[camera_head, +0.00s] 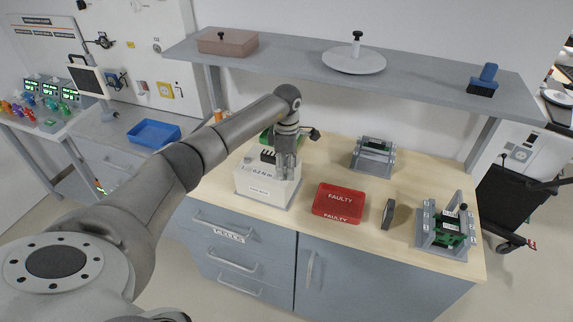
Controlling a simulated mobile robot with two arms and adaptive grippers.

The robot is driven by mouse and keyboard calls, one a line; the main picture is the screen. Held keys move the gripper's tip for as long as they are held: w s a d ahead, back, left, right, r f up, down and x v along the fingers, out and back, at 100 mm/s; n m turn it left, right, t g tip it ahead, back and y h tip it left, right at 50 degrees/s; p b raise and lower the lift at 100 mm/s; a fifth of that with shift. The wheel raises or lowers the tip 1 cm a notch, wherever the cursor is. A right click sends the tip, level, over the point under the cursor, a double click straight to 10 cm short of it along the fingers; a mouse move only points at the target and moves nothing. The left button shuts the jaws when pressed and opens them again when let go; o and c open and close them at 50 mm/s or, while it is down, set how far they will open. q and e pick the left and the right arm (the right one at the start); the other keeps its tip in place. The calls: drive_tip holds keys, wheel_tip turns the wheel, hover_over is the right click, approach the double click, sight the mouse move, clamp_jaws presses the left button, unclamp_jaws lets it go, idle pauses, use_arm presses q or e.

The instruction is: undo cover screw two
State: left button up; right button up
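A white box-shaped unit (262,193) with printed labels stands on the wooden bench top, left of the red tray. My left gripper (287,172) points down at the top of this unit, near its right side. Its fingers look close together, but I cannot tell whether they are shut or touch the unit. The cover screws are too small or hidden to make out. A green part (267,137) shows behind the unit, partly covered by my arm. My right gripper is not in view.
A red tray marked FAULTY (327,215) lies right of the unit. A dark upright piece (388,214) and a grey fixture with a green board (430,236) stand farther right. Another fixture (373,170) is behind. A grey shelf (290,58) overhangs the bench.

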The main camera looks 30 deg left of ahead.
use_arm(q)
clamp_jaws()
